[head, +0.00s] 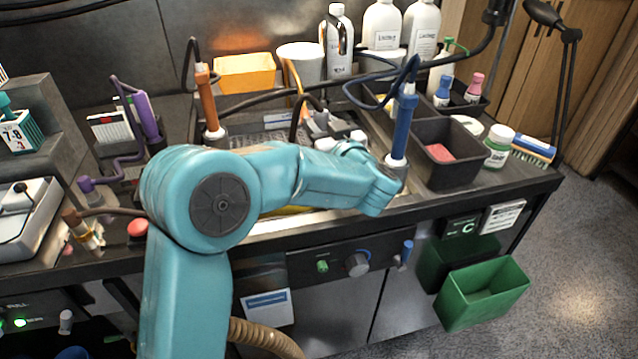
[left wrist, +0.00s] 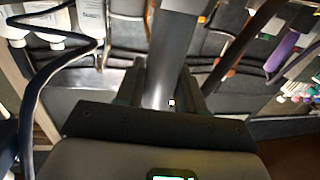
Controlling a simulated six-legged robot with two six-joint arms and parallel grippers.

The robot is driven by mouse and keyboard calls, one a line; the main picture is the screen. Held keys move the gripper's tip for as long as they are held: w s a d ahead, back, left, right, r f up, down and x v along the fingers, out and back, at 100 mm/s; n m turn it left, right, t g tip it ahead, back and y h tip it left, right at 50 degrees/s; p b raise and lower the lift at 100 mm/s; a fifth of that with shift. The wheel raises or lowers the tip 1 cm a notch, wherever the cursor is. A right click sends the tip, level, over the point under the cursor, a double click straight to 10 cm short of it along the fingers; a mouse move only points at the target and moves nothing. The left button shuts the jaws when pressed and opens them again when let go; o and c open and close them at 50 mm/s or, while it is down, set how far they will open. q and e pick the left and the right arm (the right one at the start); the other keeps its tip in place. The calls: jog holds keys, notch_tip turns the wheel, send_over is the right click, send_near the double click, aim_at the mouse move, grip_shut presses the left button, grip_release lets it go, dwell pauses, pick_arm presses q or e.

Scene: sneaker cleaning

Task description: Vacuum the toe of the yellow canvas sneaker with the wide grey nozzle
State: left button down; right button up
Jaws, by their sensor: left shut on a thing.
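My left gripper (left wrist: 164,82) is shut on a grey tube (left wrist: 166,60), which I take to be the grey nozzle. Its working end is out of frame or hidden. In the head view my teal left arm reaches across the bench, and a pale grey piece (head: 318,127) shows just behind its wrist. I cannot tell whether that piece is gripper or nozzle. A thin yellow patch (head: 290,210) shows below the forearm; it may be part of the yellow sneaker, which is otherwise hidden by my arm. My right gripper is not in view.
A blue-handled tool (head: 404,122) stands upright close to my wrist, and an orange-handled one (head: 206,100) stands behind the arm. Dark hoses loop overhead. White bottles (head: 383,25) stand at the back.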

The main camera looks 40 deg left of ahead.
pick_arm(q)
jog(key=shift+v, duration=1.3)
jog(key=shift+a, duration=0.2)
dwell(0.4)
jog(key=shift+p+x, duration=0.65)
jog(key=shift+x, duration=1)
jog(key=shift+d, duration=0.3)
dwell(0.3)
jog(key=shift+v, duration=1.55)
jog(key=shift+s+a, duration=0.1)
jog(key=shift+s, duration=0.05)
jog(key=shift+a, duration=0.2)
jog(key=shift+w+p+x, duration=0.25)
jog(key=shift+p+x, duration=0.3)
jog(key=shift+x, duration=1.1)
jog(key=shift+d, duration=0.15)
